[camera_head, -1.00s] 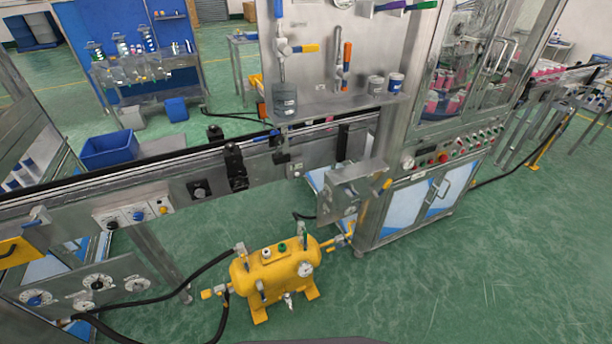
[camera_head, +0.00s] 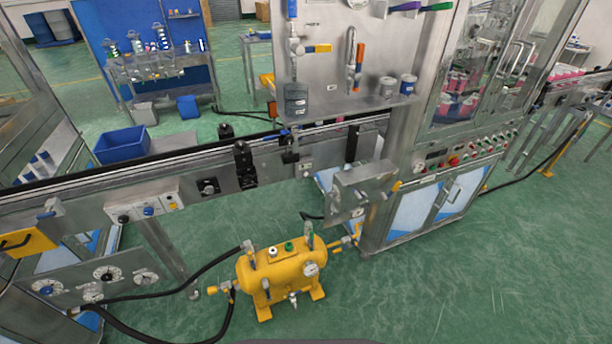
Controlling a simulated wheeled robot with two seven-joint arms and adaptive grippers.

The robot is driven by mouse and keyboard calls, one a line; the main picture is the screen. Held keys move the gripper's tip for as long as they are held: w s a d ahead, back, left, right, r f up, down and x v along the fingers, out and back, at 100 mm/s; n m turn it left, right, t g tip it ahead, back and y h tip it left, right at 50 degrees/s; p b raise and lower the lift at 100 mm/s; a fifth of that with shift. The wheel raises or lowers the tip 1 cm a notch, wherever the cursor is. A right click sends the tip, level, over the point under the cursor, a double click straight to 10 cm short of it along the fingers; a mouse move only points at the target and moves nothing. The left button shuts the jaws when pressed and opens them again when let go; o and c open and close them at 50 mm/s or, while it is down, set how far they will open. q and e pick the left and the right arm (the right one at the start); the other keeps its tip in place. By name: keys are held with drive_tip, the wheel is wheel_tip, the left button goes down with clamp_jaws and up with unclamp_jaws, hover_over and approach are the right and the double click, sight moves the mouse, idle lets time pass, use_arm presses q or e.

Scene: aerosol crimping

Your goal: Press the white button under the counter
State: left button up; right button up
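Neither of my grippers is in view. Under the long conveyor counter (camera_head: 110,180), a white control box (camera_head: 143,207) carries a dark knob, a blue knob and a small orange-yellow part. Right of it, a grey box (camera_head: 208,187) with a black knob hangs under the same counter. Further right, a small plate (camera_head: 306,170) under the counter has a small pale round spot, possibly a white button. It is too small to be sure. A white-topped knob (camera_head: 272,251) also sits on the yellow tank (camera_head: 282,270), on the floor.
Black hoses (camera_head: 165,297) run from the tank to a dial panel (camera_head: 100,280) at the lower left. A steel machine cabinet (camera_head: 430,205) stands at the right, with a tilted metal box (camera_head: 360,190) on its left side. The green floor in front of it is clear.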

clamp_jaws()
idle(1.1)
